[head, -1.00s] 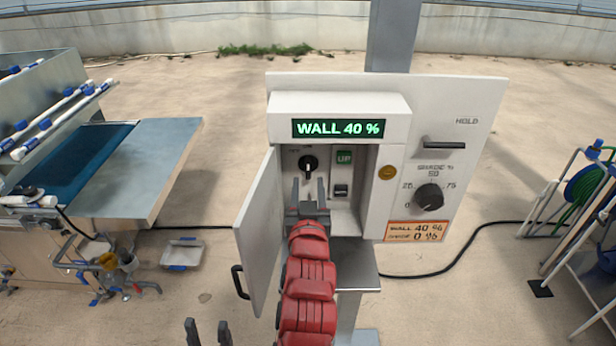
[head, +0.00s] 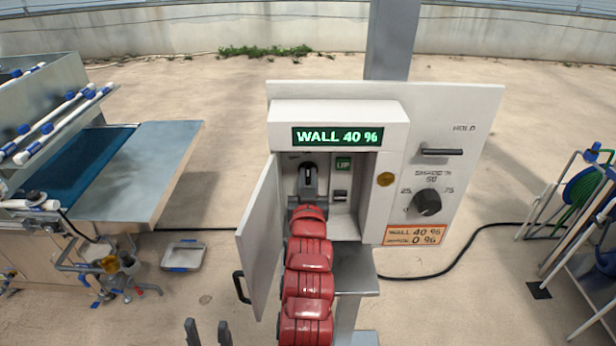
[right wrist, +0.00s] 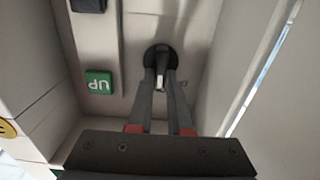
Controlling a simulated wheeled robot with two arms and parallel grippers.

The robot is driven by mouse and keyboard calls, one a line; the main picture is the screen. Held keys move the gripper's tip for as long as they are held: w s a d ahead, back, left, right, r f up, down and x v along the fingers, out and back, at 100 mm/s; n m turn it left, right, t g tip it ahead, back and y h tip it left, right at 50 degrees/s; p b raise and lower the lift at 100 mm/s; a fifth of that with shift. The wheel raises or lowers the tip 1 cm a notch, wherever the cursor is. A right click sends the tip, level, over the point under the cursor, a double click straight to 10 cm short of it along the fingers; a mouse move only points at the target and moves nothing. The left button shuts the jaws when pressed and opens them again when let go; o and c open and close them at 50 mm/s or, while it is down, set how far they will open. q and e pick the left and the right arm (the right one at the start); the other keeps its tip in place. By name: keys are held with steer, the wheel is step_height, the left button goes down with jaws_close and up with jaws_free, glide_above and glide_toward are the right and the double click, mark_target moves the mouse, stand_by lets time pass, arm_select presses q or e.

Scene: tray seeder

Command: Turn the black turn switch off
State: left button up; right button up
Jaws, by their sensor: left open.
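The black turn switch (head: 308,168) is on the back panel inside the open cabinet box, at its upper left. It also shows in the right wrist view (right wrist: 158,56) as a round black knob with a raised grip and pale tip. My right gripper (head: 308,181) reaches into the box from below. Its fingertips (right wrist: 160,88) lie close on both sides of the switch's grip and appear shut on it. The fingers partly cover the switch and its lettering. My left gripper (head: 207,330) is open and empty at the bottom edge of the head view, low and left of the cabinet.
The cabinet door (head: 260,240) stands open to the left, close beside my right arm. A green UP label (head: 343,163) and a small black switch (head: 340,196) are right of the turn switch. The display (head: 337,136) reads WALL 40 %. A larger dial (head: 427,202) is outside, right.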

steer(key=shift+n, duration=0.3)
jaws_close()
steer(key=shift+a+n+b, duration=0.15)
steer(key=shift+n+b, duration=0.15)
steer(key=shift+n, duration=0.7)
steer(key=shift+a+f+n, duration=0.1)
steer(key=shift+a+n, duration=0.1)
steer(key=shift+n, duration=2.1)
steer(key=shift+a+f+n, duration=0.1)
steer(key=shift+a+n, duration=0.05)
steer(key=shift+n, duration=2.15)
steer(key=o, duration=0.7)
jaws_free()
